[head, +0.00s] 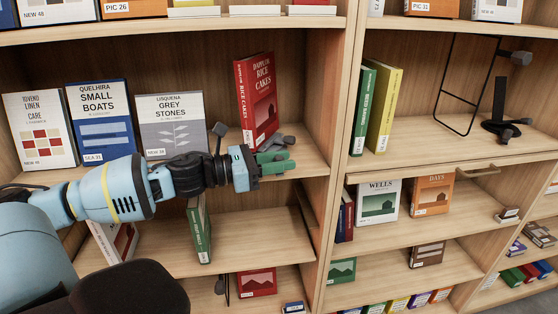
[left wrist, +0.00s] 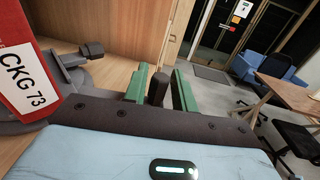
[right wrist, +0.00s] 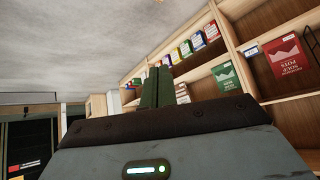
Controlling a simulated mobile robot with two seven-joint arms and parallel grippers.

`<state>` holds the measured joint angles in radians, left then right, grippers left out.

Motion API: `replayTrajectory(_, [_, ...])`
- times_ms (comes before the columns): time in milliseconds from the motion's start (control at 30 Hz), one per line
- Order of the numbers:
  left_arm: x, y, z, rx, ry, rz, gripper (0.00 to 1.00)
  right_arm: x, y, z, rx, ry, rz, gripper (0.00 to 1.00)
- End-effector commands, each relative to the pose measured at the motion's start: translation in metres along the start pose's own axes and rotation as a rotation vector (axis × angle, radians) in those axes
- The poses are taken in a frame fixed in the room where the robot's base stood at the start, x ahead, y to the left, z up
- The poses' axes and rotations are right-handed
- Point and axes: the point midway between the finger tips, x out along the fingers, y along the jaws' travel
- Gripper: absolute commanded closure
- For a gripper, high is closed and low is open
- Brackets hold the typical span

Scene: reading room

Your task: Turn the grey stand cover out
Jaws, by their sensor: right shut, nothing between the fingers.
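A red book (head: 262,95) titled Rice Cakes stands upright on the upper left shelf, turned so that its spine shows at the left and its cover faces obliquely right. Dark grey stand parts (head: 220,130) show beside and below it. In the left wrist view, the red book (left wrist: 22,85) and the grey stand (left wrist: 75,75) are close at the left. My left gripper (head: 275,161) is open in front of the book's lower right. A dark post (left wrist: 158,88) shows between its green fingers; I cannot tell if they touch it. My right gripper (right wrist: 157,88) is shut and empty, away from the stand.
A Grey Stones book (head: 171,122) and a blue Small Boats book (head: 101,118) stand left of the red book. The upright divider (head: 343,95) is close on the right. Beyond it are green and yellow books (head: 383,108) and a black stand (head: 500,115).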

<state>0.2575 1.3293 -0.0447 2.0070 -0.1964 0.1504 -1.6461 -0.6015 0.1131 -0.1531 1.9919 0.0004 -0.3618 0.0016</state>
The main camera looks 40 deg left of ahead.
Motion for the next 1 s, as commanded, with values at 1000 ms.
replayTrajectory(1000, [-0.046, 0.000, 0.005, 0.001, -0.006, 0.002, 0.73, -0.016, 0.003, -0.042, -0.011, 0.071, 0.009, 1.00])
